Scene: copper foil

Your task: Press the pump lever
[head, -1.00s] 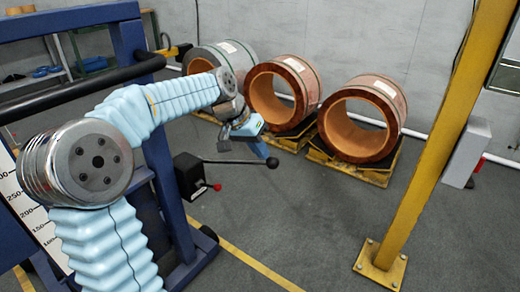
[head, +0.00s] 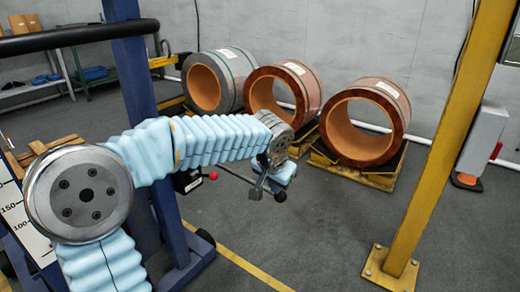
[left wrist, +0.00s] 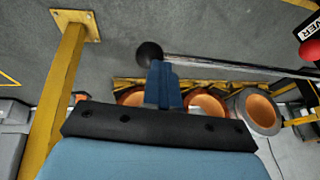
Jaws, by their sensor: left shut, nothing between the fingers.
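The pump lever is a thin metal rod with a black ball end (head: 280,195). In the head view it slopes down to the right from the dark pump box (head: 187,181), which my left arm partly hides. My left gripper (head: 259,190) is shut and empty, just left of the ball, over the rod. My right gripper is not in view.
A small red knob (head: 213,175) sits by the pump box. A blue frame post (head: 135,60) stands at left. Copper coils (head: 365,125) rest on pallets behind. A yellow post (head: 440,150) stands at right. The grey floor between is clear.

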